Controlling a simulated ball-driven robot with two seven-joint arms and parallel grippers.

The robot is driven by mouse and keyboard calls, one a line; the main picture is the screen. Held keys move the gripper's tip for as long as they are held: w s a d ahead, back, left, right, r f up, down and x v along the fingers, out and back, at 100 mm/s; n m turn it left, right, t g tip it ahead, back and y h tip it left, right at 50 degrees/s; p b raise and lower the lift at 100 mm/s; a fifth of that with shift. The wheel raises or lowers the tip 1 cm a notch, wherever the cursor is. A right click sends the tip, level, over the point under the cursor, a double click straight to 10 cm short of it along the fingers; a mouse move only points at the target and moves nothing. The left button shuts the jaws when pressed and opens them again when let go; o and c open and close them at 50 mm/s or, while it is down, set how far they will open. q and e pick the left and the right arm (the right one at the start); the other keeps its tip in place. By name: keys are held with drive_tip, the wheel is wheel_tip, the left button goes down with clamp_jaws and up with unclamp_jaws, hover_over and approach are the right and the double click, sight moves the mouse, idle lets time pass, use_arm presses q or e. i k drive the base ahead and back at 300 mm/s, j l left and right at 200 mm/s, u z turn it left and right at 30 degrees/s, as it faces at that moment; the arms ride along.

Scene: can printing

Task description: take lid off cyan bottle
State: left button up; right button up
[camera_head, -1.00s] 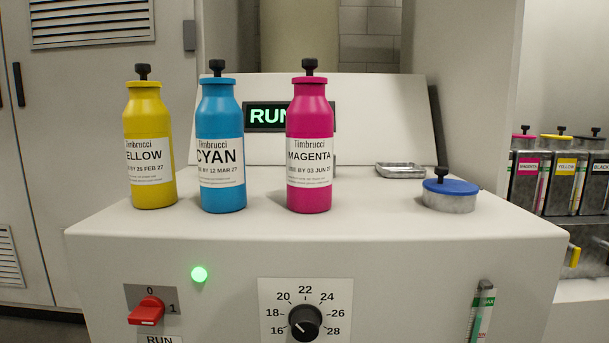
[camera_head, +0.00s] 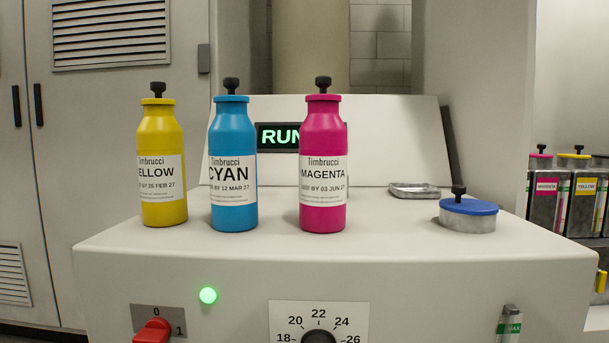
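The cyan bottle (camera_head: 233,165) stands upright on the white machine top, between the yellow bottle and the magenta bottle. Its blue lid (camera_head: 231,98) with a black knob (camera_head: 231,85) sits on its neck. Neither of my grippers is in view.
The yellow bottle (camera_head: 161,163) stands left of the cyan one, the magenta bottle (camera_head: 323,165) right of it, both lidded. A round tin with a blue lid (camera_head: 468,208) and a small metal tray (camera_head: 413,191) are farther right. The front of the machine top (camera_head: 330,248) is clear.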

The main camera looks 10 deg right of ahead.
sight(231, 82)
drive_tip(key=k+j+z, duration=0.1)
drive_tip(key=j, duration=0.3)
drive_tip(key=k+j+z, duration=0.15)
drive_tip(key=j, duration=0.2)
drive_tip(key=k+j+z, duration=0.1)
drive_tip(key=j, duration=0.3)
drive_tip(key=k+j+z, duration=0.15)
drive_tip(key=k+j, duration=0.15)
drive_tip(key=j, duration=0.35)
